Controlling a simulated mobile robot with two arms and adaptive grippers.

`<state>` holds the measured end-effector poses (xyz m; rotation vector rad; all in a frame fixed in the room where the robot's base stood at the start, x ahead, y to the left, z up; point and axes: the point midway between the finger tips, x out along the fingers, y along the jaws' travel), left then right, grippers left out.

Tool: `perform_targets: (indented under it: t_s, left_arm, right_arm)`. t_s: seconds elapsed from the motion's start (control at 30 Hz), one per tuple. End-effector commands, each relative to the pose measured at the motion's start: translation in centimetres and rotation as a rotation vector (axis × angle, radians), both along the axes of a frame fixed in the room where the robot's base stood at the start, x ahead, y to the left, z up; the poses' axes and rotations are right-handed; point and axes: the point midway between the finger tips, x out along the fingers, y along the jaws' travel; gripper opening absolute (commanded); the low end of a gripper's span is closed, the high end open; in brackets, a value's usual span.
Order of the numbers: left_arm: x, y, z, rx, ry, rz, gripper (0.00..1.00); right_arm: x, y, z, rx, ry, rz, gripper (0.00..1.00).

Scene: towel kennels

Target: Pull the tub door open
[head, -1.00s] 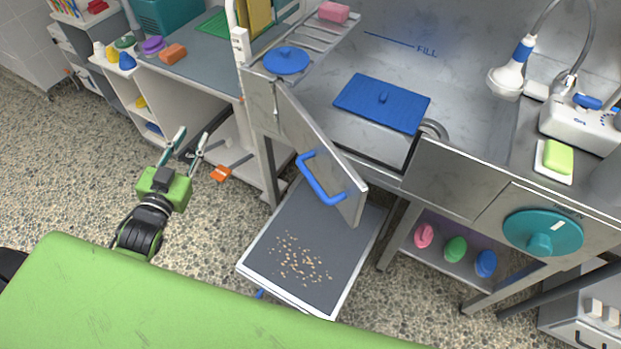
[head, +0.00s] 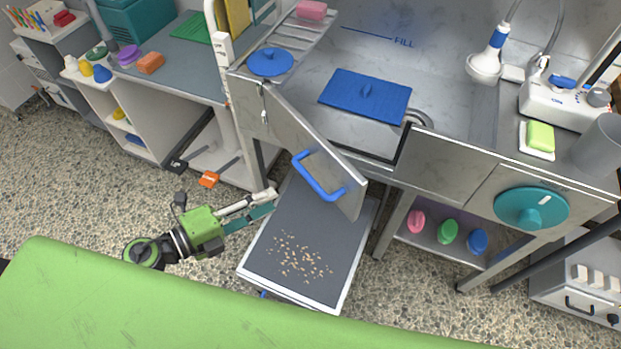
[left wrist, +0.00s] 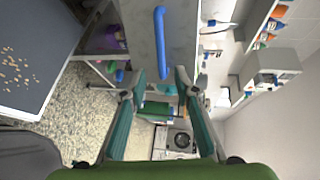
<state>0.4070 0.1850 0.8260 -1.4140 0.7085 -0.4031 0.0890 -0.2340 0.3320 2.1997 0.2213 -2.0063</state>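The grey tub door (head: 318,151) hangs partly open, swung out from the tub front. Its blue bar handle (head: 318,178) is on the outer face. My left gripper (head: 272,200) is left of the handle and a little lower, over the edge of the grey tray, pointing right. In the left wrist view the door (left wrist: 145,30) and handle (left wrist: 162,43) are ahead of my left gripper (left wrist: 158,80). Its two teal fingers are spread, with nothing between them. The handle lies beyond the fingertips, apparently not touched. My right gripper is in neither view.
A grey tray (head: 265,255) with scattered pale bits juts out below the door. A blue mat (head: 345,95) lies over the tub. A green surface (head: 150,310) fills the front. Open speckled floor (head: 90,190) lies to the left.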

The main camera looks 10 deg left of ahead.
Motion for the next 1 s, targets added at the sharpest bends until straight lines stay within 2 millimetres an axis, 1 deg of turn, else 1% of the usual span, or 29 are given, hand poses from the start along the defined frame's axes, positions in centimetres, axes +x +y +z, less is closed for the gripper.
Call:
perform_targets:
  t_s: [0.17,0.4,0.6,0.8,1.0]
  left_arm:
    - [2.0,-1.7,-0.2,-0.005,-0.003,0.000,0.29]
    - [5.9,-5.1,-1.2,-0.007,-0.003,0.003,0.29]
    - [8.5,-7.3,-2.1,-0.007,-0.002,0.003,0.29]
    - [9.7,-8.4,-2.6,-0.004,-0.001,0.003,0.29]
    - [9.9,-8.6,-2.7,-0.002,0.000,0.002,0.29]
  right_arm:
    - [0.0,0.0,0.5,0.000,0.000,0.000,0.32]
    - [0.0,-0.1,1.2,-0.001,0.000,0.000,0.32]
    - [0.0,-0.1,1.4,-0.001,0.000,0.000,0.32]
    - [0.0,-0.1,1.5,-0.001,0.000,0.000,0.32]
    - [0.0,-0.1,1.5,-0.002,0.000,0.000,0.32]
